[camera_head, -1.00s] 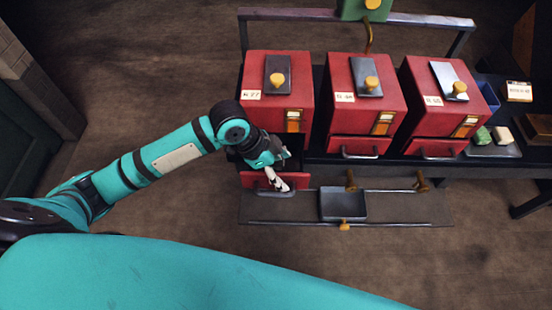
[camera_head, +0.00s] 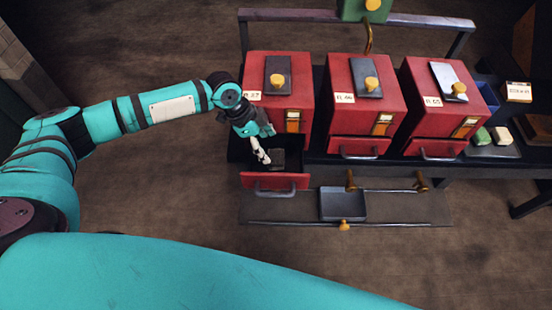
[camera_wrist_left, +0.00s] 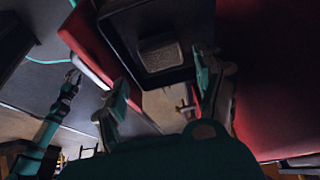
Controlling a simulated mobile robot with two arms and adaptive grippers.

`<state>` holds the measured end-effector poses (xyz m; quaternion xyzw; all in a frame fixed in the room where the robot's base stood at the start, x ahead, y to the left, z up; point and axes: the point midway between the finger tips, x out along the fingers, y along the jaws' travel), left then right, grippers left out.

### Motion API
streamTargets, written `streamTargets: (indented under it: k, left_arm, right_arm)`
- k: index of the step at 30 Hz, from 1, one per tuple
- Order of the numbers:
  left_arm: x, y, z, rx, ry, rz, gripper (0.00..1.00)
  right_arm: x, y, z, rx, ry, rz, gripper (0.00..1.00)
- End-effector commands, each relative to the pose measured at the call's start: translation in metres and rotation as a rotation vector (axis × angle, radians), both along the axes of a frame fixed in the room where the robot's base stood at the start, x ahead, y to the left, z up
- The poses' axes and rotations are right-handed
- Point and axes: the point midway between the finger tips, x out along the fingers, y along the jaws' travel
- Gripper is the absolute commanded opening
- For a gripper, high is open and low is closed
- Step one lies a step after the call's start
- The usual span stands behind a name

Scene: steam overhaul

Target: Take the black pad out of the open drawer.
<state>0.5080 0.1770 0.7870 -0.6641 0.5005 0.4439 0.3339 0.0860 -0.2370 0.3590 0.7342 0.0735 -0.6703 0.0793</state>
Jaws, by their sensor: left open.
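The black pad (camera_head: 278,158) lies in the open drawer (camera_head: 275,181) under the left red box. In the left wrist view the pad (camera_wrist_left: 160,52) is a small dark block with a grey speckled top, inside the dark drawer tray (camera_wrist_left: 122,22). My left gripper (camera_head: 262,156) is open, just left of the pad in the head view. In the left wrist view its two fingers (camera_wrist_left: 163,78) are spread, with the pad beyond and between their tips. I cannot tell whether a finger touches the pad. My right gripper does not show in the head view.
Two more red boxes (camera_head: 367,105) (camera_head: 438,108) stand to the right, their drawers shut. A rail shelf with a grey tray (camera_head: 343,204) lies below. Green and cream blocks (camera_head: 482,136) (camera_head: 502,135) sit at the right. The left box (camera_head: 300,75) rises behind my gripper.

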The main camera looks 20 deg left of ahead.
Motion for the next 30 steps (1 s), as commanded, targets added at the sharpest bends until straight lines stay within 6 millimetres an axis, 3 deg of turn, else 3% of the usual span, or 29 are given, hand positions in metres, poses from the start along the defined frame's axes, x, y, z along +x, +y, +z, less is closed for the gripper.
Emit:
streamTargets:
  k: [3,11,18,27,30]
  left_arm:
    - [0.002,-0.006,-0.015,0.0,0.0,0.0,0.71]
    - [0.005,-0.014,-0.033,0.001,0.002,0.001,0.71]
    - [0.01,-0.026,-0.064,0.001,0.002,0.001,0.71]
    - [0.011,-0.028,-0.071,0.001,0.0,0.001,0.71]
    - [0.011,-0.028,-0.071,0.001,0.0,0.001,0.59]
  right_arm:
    - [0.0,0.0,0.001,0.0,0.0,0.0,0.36]
    - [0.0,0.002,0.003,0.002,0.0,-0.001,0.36]
    - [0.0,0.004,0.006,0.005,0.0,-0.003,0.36]
    - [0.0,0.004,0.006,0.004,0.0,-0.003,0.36]
    - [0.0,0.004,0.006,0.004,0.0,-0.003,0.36]
